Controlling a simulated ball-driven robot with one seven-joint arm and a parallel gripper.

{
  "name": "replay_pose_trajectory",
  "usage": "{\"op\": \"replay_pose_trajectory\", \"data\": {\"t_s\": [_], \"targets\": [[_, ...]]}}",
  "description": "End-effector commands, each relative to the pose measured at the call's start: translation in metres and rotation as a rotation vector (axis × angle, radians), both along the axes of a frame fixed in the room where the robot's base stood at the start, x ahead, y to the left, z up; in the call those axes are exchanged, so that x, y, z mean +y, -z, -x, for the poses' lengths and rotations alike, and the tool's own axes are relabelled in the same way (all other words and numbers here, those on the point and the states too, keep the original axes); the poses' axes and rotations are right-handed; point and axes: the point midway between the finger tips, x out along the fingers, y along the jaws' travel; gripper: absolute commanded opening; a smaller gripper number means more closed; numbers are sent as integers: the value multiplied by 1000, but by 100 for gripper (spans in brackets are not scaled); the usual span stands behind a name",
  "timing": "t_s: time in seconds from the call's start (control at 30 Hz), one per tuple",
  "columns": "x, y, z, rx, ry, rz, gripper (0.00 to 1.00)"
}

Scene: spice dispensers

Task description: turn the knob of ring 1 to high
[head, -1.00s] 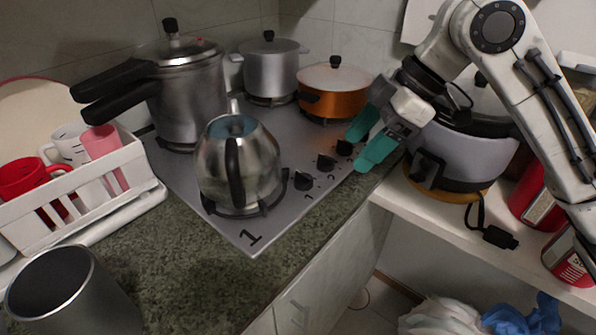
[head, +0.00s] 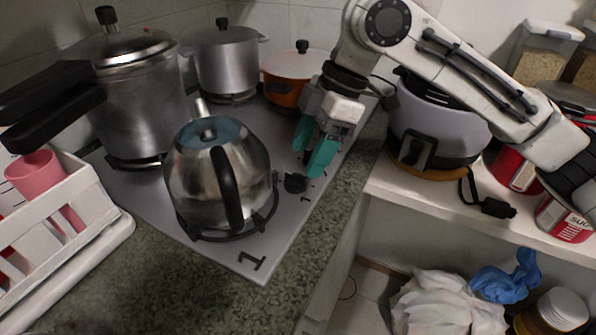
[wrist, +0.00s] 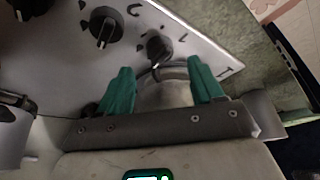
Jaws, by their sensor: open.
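The cooktop (head: 225,255) has a large printed 1 at its near corner, by the ring under the kettle (head: 200,180). A black knob (head: 295,183) sits on its right edge, with a small mark like a 1 beside it. My gripper (head: 312,155), with teal fingers, is open and empty over the knob row, just beyond this knob. Its fingers hide the farther knobs in the head view. In the wrist view, a knob (wrist: 160,47) lies ahead, roughly between the fingertips (wrist: 160,75). I cannot tell whether they touch. Another knob (wrist: 103,27) is to its left.
A pressure cooker (head: 140,100), a grey pot (head: 225,65) and an orange pot (head: 282,92) stand on the other rings. A rice cooker (head: 435,130) is on the shelf at right. A white rack (head: 95,195) is at left. The counter strip (head: 345,180) beside the knobs is clear.

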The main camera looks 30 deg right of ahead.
Motion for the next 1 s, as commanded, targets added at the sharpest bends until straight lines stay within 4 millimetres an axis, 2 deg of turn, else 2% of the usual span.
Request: {"op": "replay_pose_trajectory", "data": {"t_s": [0.1,0.3,0.7,1.0], "targets": [[8,20,-1,1,1,0,66],[16,40,-2,1,2,0,66],[19,46,-3,-1,1,0,66],[19,45,-3,-1,1,0,38]]}}
